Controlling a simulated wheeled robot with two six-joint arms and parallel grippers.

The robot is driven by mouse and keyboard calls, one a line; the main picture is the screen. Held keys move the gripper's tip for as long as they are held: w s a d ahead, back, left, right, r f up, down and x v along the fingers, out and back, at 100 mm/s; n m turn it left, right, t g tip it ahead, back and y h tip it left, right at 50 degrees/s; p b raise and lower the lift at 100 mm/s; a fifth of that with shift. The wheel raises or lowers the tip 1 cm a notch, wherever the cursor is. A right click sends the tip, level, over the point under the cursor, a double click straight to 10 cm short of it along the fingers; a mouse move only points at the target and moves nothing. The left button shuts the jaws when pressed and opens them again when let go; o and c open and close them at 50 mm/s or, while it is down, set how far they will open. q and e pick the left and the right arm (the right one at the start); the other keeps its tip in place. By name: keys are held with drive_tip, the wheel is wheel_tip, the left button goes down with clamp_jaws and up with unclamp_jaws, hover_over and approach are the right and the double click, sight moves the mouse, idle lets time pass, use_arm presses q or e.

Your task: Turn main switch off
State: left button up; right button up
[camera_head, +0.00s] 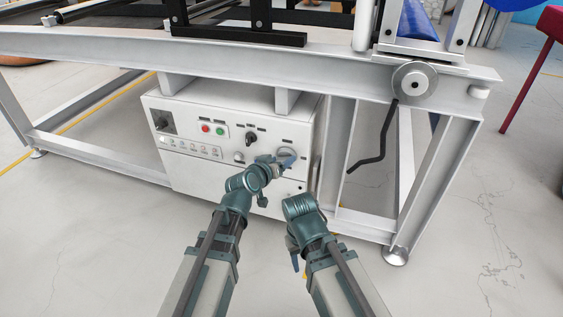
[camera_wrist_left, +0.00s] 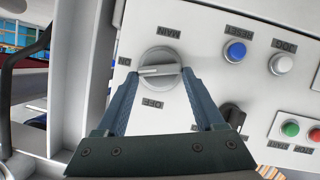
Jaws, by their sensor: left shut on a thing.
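The main switch (camera_wrist_left: 158,60) is a round grey rotary knob with a raised bar handle on the white control panel (camera_head: 190,160). It also shows in the head view (camera_head: 287,153), partly covered by my gripper. In the left wrist view the bar lies nearly level, with one end towards the ON label; the OFF label is below the knob. My left gripper (camera_wrist_left: 160,74) is shut on the bar handle, one finger at each end. It also shows in the head view (camera_head: 281,162). My right gripper (camera_head: 294,260) is low, away from the panel; its fingers are not clear.
Blue (camera_wrist_left: 235,51) and white (camera_wrist_left: 282,63) buttons, a black selector (camera_wrist_left: 233,115), and green (camera_wrist_left: 290,129) and red (camera_wrist_left: 315,134) buttons share the panel. A grey frame beam (camera_head: 250,62) runs above the box. A handwheel with a black crank (camera_head: 383,140) is at right.

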use_arm(q)
drive_tip(key=shift+a+f+n+h+b, duration=0.1)
drive_tip(key=shift+n+h+b, duration=0.15)
drive_tip(key=shift+n+h, duration=0.25)
drive_tip(key=shift+a+f+n+h+b, duration=0.1)
drive_tip(key=shift+n+h+b, duration=0.2)
drive_tip(key=shift+n, duration=0.3)
use_arm(e)
drive_tip(key=shift+f, duration=0.65)
use_arm(q)
drive_tip(key=shift+r, duration=0.1)
drive_tip(key=o, duration=1.4)
